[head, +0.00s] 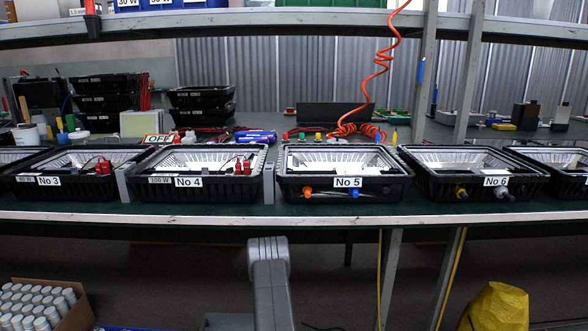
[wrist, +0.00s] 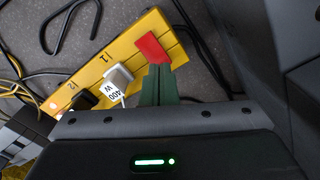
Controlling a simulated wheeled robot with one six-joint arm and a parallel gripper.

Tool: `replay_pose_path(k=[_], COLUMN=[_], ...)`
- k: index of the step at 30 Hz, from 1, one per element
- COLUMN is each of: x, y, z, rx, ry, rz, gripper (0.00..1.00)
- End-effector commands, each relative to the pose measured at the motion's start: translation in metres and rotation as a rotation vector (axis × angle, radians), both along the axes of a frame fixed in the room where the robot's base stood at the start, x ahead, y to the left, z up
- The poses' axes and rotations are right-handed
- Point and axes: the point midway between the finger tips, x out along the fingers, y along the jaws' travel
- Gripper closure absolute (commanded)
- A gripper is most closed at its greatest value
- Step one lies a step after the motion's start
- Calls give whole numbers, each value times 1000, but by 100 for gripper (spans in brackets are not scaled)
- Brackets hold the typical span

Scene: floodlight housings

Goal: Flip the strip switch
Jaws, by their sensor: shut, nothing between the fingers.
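In the wrist view a yellow power strip (wrist: 125,60) lies tilted across the upper part of the picture on a grey floor. A red switch (wrist: 152,48) sits near its upper right end. My gripper (wrist: 159,68) has its green fingers together, with the tips at the lower edge of the red switch. I cannot tell whether they touch it. The tips hide a little of the strip beside the switch. A white plug (wrist: 118,75) with a "400 W" tag and a black plug (wrist: 82,97) are in the strip. The head view does not show the strip or gripper.
Black cables (wrist: 205,55) run beside the strip, and a black cable loop (wrist: 75,25) lies at the upper left. In the head view, floodlight housings (head: 347,189) line the bench (head: 300,216). A yellow bag-like object (head: 497,306) and a carton of white bottles (head: 75,315) stand below.

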Motion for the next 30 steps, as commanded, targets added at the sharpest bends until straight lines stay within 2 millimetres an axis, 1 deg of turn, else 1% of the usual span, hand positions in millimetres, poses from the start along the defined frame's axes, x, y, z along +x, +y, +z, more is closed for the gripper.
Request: replay_pose_path(k=[11, 30], x=[0, 0], y=[0, 0], z=[-1, -10], rx=[0, 0], ry=[0, 0], rz=[0, 0], gripper=[100, 100])
